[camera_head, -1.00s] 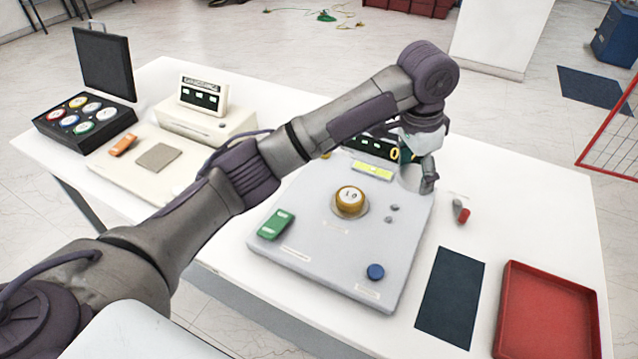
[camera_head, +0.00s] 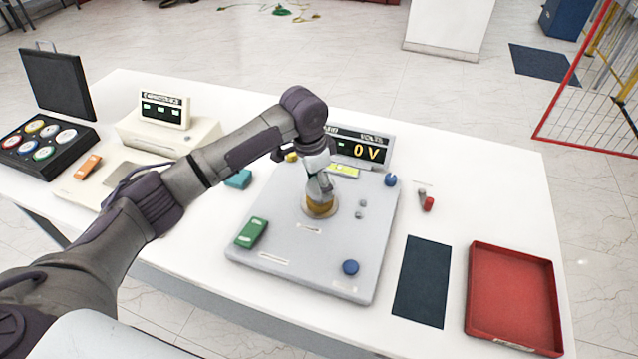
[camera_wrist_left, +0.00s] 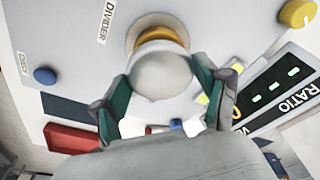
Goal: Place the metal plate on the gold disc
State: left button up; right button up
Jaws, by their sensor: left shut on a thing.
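The gold disc (camera_head: 319,208) sits on the grey panel (camera_head: 300,262), in a pale ring. My left gripper (camera_head: 319,188) is directly above it, pointing down, and covers its top in the head view. In the left wrist view, my left gripper (camera_wrist_left: 168,105) has its green-sided fingers on both sides of a pale grey, rounded metal piece (camera_wrist_left: 160,72), which I take for the metal plate. It overlaps the gold disc (camera_wrist_left: 160,36) and hides most of it. I cannot tell whether the two touch. My right gripper is not in view.
The panel carries a green block (camera_head: 251,232), a blue knob (camera_head: 351,268) and small grey studs (camera_head: 362,203). A display (camera_head: 368,148) reading 0 V stands behind. A red tray (camera_head: 512,292) and dark mat (camera_head: 422,280) are at right. A red-grey piece (camera_head: 428,204) lies nearby.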

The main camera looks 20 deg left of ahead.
aim_at(312, 188)
pick_arm(q)
notch_tip(312, 188, down, 2)
dwell(0.4)
jog(key=o, duration=1)
jog(key=shift+f, duration=0.1)
jog(key=o, duration=0.3)
notch_tip(312, 188, up, 12)
jog(key=s+a+b, duration=0.1)
jog(key=b, duration=0.1)
jog(key=shift+a, duration=0.15)
